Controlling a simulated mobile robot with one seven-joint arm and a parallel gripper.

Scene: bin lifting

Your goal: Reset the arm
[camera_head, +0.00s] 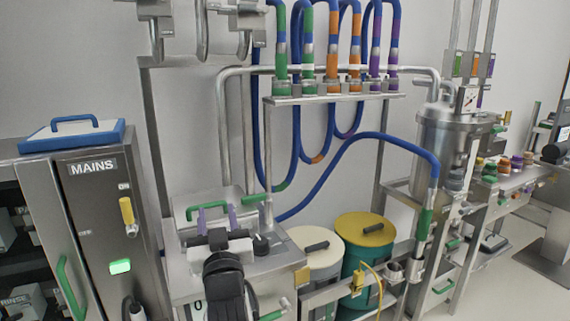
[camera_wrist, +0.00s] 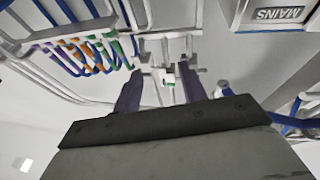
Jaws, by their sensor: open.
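My gripper (camera_head: 217,213) is in the lower middle of the head view, over the steel cabinet with the green handle. Its two purple-grey fingers point away from the camera and stand apart, with nothing between them. My black arm shows below it. In the wrist view my gripper (camera_wrist: 161,76) also shows open and empty, its fingers pointing up the picture towards the pipes and fittings on the wall. Whether the fingers touch the green handle (camera_head: 208,206) behind them I cannot tell.
A MAINS cabinet (camera_head: 98,205) with a blue-edged lid stands at left. A cream-lidded bin (camera_head: 318,260) and a green bin with a yellow lid (camera_head: 365,230) stand right of my gripper. Blue hoses (camera_head: 350,142) hang behind; a steel tank (camera_head: 447,140) stands farther right. Open floor shows at far right.

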